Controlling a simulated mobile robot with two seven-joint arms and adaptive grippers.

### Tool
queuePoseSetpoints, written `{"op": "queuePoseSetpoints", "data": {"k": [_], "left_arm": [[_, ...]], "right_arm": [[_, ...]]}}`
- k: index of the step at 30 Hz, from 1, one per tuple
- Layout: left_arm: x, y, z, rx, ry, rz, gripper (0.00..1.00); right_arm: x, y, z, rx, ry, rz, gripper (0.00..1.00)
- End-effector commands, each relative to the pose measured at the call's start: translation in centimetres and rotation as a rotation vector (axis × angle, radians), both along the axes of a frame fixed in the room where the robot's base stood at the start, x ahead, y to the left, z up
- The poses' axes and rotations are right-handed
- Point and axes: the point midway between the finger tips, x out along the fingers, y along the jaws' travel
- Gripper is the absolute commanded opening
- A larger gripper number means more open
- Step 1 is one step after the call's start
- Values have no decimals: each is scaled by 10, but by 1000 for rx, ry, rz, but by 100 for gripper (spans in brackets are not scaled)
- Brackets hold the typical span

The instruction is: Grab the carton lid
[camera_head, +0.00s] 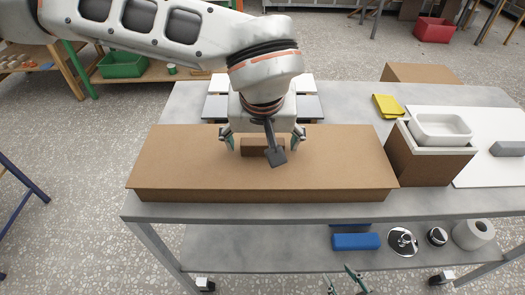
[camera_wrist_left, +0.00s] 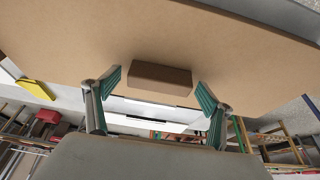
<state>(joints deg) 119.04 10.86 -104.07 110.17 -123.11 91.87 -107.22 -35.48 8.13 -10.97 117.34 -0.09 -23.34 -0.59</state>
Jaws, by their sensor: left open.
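The carton lid (camera_head: 330,160) is a wide, flat brown board with a shallow front edge, lying on the grey table. A small brown block-shaped handle (camera_head: 250,147) stands on its top. In the left wrist view, the lid (camera_wrist_left: 230,50) fills the upper part and the handle (camera_wrist_left: 160,77) is between the fingertips. My left gripper (camera_head: 262,142) is open over the lid, its green-padded fingers on either side of the handle, with gaps visible. My right gripper (camera_head: 346,282) shows only its fingertips at the bottom edge, apart and empty. The lid hides what is below it.
An open brown carton (camera_head: 430,163) with a white tray (camera_head: 440,128) stands right of the lid. A yellow item (camera_head: 388,106) lies behind it. Dark and white flat pieces lie behind my left gripper.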

Motion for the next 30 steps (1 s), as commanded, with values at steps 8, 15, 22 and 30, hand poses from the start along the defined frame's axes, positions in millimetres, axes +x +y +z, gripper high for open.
{"op": "queuePoseSetpoints", "data": {"k": [8, 15, 22, 30], "left_arm": [[0, 0, 1, 0, -1, 0, 56], [0, 0, 1, 0, -1, -1, 40], [0, 0, 4, 1, -2, 0, 39], [0, 0, 36, -1, -7, 1, 39]], "right_arm": [[3, 0, 4, 2, -9, 0, 40], [3, 0, 4, 3, -10, -1, 40], [3, 0, 4, 3, -8, -1, 40], [4, 1, 9, 6, -12, -2, 40]]}}
